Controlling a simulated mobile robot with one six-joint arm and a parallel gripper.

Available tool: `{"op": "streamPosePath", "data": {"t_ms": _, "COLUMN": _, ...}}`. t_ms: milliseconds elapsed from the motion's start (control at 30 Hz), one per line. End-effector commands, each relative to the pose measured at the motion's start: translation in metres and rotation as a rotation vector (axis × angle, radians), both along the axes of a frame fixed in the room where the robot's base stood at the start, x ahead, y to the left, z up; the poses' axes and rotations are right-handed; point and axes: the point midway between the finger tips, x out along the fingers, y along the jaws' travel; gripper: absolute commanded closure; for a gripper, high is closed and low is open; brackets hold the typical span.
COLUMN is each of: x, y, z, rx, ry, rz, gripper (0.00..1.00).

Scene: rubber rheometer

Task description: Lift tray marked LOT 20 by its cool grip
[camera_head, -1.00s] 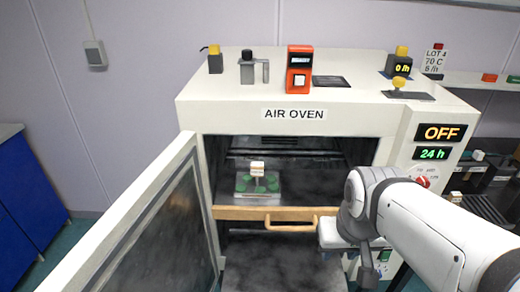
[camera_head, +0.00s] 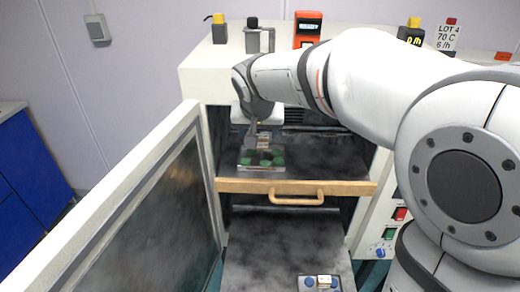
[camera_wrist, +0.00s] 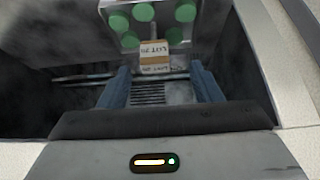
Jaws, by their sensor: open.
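The small tray (camera_head: 249,167) with green discs sits on the oven shelf behind the wooden-handled front bar; it also shows at the top of the wrist view (camera_wrist: 160,25). Its upright grip block (camera_wrist: 154,50) is tan and pale, with upside-down lettering that looks like LOT 20 but is blurred. My gripper (camera_head: 260,139) reaches down into the oven at the tray. In the wrist view its two blue fingers (camera_wrist: 161,75) are apart, with the grip block just beyond and between their tips. Contact is not visible. My wrist hides part of the oven opening.
The oven door (camera_head: 150,215) stands open at the left. The wooden bar with handle (camera_head: 296,188) crosses the opening's front. Another tray with blue discs (camera_head: 320,284) lies lower in front.

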Motion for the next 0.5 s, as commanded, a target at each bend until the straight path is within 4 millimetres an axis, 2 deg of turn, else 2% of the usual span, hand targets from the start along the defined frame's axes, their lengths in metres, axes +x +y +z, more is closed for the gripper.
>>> {"op": "streamPosePath", "data": {"t_ms": 400, "x": 0.032, "y": -0.008, "z": -0.046, "rx": -0.002, "ry": 0.005, "rz": -0.002, "gripper": 0.42}}
{"op": "streamPosePath", "data": {"t_ms": 500, "x": 0.036, "y": -0.008, "z": -0.052, "rx": 0.0, "ry": 0.003, "rz": -0.001, "gripper": 0.42}}
